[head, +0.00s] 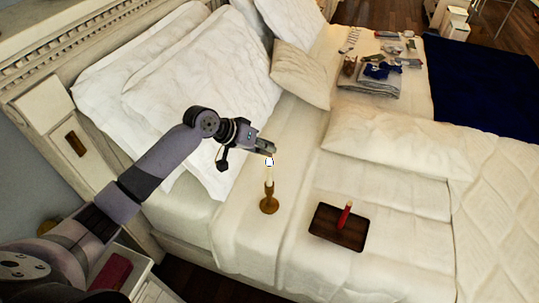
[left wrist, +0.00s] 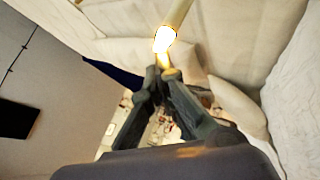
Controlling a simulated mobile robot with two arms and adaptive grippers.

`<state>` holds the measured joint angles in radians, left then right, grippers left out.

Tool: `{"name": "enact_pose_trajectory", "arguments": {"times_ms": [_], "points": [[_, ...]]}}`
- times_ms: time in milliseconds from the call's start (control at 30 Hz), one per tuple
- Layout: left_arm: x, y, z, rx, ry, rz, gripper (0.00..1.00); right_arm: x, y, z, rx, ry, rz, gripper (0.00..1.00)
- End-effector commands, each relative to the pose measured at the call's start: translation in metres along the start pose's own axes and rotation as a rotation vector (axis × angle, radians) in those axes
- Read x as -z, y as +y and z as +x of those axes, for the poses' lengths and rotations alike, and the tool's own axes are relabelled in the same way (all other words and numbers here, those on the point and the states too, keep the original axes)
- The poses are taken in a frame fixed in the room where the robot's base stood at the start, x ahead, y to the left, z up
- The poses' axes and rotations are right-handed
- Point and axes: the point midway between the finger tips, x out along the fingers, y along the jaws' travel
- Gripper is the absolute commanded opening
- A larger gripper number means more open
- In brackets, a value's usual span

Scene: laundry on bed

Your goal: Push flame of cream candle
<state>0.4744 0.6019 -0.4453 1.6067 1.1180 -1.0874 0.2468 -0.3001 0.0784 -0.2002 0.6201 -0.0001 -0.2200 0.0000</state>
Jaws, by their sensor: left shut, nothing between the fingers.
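The cream candle (head: 269,175) stands upright in a brown turned candlestick (head: 269,203) on the bed. Its flame (head: 269,161) is lit and glows white at the top. My left gripper (head: 270,149) is shut and empty, its fingertips right by the flame, just above it in the head view. In the left wrist view the flame (left wrist: 164,40) glows just beyond the closed fingertips (left wrist: 160,72), and part of the candle (left wrist: 178,14) shows behind it. I cannot tell whether the fingertips touch the flame. My right gripper is not in view.
A red candle (head: 344,214) stands on a dark wooden tray (head: 326,226) to the right on the bed. White pillows (head: 205,80) lie behind my left arm. Folded laundry (head: 375,75) with small items lies farther back. The sheet between candlestick and tray is clear.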

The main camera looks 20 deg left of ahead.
Motion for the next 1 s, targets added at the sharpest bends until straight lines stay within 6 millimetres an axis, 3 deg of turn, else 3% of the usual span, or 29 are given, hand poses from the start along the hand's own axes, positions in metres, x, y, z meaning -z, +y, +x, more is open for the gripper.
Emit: {"name": "enact_pose_trajectory", "arguments": {"times_ms": [167,700,1000], "points": [[0.003,0.003,-0.004,0.0,0.0,0.0,0.0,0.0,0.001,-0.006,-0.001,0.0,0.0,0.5],[0.03,0.03,-0.042,0.0,0.0,0.0,0.0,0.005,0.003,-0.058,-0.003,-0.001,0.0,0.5],[0.03,0.03,-0.042,0.0,0.0,0.0,0.0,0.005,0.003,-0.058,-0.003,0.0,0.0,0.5]]}}
